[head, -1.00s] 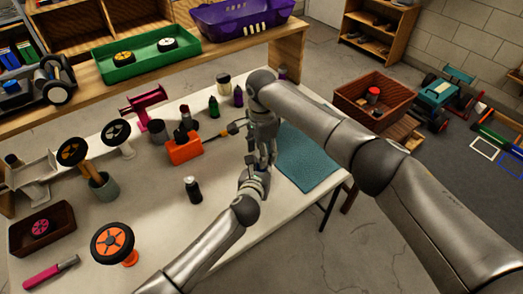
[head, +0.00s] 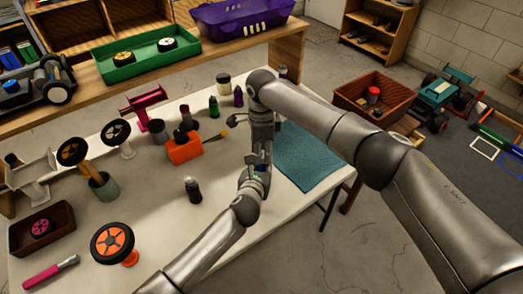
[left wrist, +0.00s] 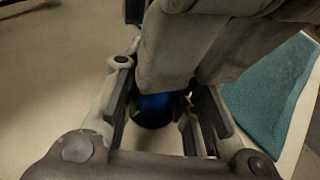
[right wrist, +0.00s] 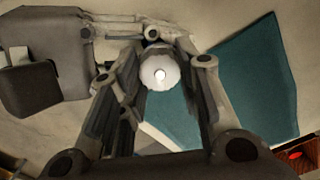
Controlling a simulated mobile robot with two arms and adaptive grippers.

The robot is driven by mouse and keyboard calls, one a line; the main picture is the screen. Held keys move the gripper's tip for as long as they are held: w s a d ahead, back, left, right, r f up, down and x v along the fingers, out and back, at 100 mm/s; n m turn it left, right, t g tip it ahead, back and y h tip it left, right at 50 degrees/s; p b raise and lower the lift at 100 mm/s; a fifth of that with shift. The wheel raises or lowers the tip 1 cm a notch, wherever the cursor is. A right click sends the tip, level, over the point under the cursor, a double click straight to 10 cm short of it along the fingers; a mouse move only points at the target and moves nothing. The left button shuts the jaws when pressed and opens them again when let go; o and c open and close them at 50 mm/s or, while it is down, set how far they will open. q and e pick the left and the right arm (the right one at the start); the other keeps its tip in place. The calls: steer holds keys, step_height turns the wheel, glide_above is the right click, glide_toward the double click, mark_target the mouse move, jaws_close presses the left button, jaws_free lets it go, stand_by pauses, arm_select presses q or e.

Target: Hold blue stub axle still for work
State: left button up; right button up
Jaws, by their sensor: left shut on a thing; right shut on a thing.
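A blue piece, which I take as the stub axle (left wrist: 155,107), shows between the fingers of my left gripper (left wrist: 165,115) in the left wrist view. Much of it is hidden by the fingers and my other arm. My left gripper (head: 253,176) is shut on it above the table, left of the teal mat. My right gripper (head: 260,150) comes down from above, close over the left one. In the right wrist view, my right gripper (right wrist: 160,90) is shut on a pale round piece with a bright centre (right wrist: 158,73). Its lower end is hidden.
The teal mat (head: 310,158) lies right of the grippers. An orange-rimmed wheel (head: 113,243) stands at the front left. The table's right edge is close to the mat.

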steer(key=shift+m, duration=0.4)
steer(key=o, duration=1)
step_height(320, 180, up, 12)
steer(key=shift+r, duration=0.1)
